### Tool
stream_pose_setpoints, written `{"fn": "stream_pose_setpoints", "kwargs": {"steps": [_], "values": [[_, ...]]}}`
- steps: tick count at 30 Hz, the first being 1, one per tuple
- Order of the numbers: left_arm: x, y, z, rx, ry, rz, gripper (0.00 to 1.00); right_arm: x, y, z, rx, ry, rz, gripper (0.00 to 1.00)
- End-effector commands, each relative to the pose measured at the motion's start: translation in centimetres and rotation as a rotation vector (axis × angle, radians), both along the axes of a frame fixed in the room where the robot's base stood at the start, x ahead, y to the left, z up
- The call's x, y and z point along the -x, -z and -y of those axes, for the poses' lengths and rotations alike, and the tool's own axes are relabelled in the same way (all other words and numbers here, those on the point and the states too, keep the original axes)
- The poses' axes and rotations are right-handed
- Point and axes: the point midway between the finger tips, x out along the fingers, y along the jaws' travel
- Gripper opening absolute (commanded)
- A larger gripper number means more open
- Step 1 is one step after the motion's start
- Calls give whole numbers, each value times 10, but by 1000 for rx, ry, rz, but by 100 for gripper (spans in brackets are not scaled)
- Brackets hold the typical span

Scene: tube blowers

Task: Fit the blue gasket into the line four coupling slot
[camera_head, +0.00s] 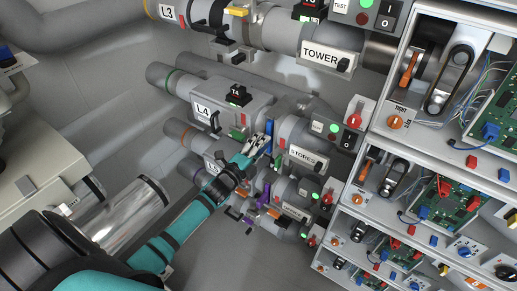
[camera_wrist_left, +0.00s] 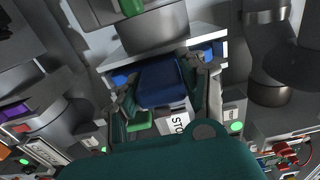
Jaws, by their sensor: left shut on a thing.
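My left gripper (camera_head: 258,152) reaches in from the lower left to the line four pipe, marked by the L4 label (camera_head: 203,111). It is shut on the blue gasket (camera_wrist_left: 163,83), which sits between both fingers in the left wrist view. In the head view only a narrow blue strip of the gasket (camera_head: 268,138) shows. The gasket is at the coupling (camera_wrist_left: 180,47), against or just in front of its pale edge. Smaller blue patches show outside both fingers. I cannot tell how deep the gasket sits, as the fingers and gasket hide the slot. My right gripper is not in view.
A STORES sign (camera_head: 303,157) and a switch box (camera_head: 335,132) stand right of the coupling. The L3 pipe with its TOWER sign (camera_head: 328,55) runs above. More pipes with a purple part (camera_head: 262,213) lie below. Cabinets with circuit boards (camera_head: 440,200) fill the right side.

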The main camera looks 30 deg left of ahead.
Motion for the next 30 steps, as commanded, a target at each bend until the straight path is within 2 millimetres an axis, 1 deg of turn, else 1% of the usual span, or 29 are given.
{"fn": "stream_pose_setpoints", "kwargs": {"steps": [19, 20, 25, 26, 30], "values": [[-3, 0, 0, 0, 0, 1, 7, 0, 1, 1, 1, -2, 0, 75], [-3, 0, 0, 0, 0, 0, 44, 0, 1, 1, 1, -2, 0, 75], [-3, 0, 0, 0, 0, 0, 66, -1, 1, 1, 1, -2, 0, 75], [-3, 0, 0, 0, 0, 0, 69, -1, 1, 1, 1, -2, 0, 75], [-3, 0, 0, 0, 0, 0, 69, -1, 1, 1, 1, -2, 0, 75]]}}
